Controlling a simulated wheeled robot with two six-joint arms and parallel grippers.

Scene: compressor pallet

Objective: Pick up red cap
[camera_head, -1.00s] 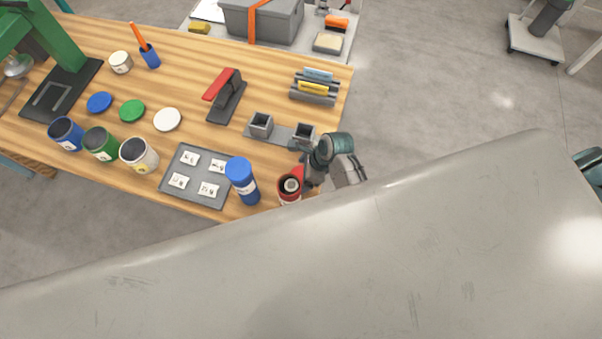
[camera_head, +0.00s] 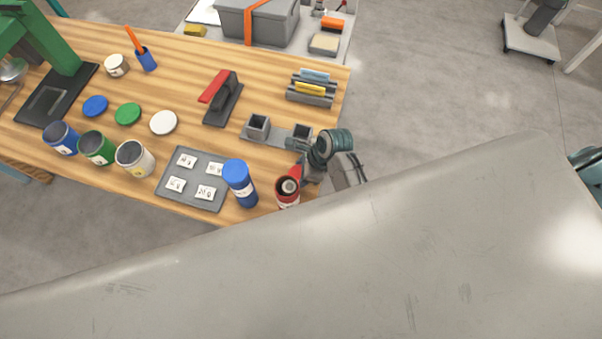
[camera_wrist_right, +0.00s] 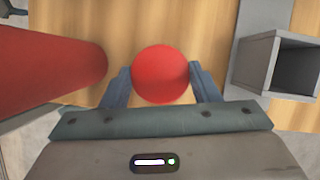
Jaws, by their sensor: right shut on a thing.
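The red cap (camera_wrist_right: 160,74) shows as a round red disc between the two fingers of my right gripper (camera_wrist_right: 161,84) in the right wrist view. Both fingers touch its sides, and the gripper is shut on it. In the head view my right gripper (camera_head: 302,168) is at the right end of the bench, just beside a red open can (camera_head: 287,192). The cap shows there only as a small red patch, partly hidden by the gripper. The red can's side (camera_wrist_right: 50,62) fills the left of the wrist view, apart from the cap. My left gripper is not in view.
A blue capped bottle (camera_head: 240,182) and a grey tray with labelled cards (camera_head: 165,195) stand left of the red can. A grey fixture with square sockets (camera_head: 258,126) is close behind the gripper. A large pale surface (camera_head: 330,260) covers the foreground.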

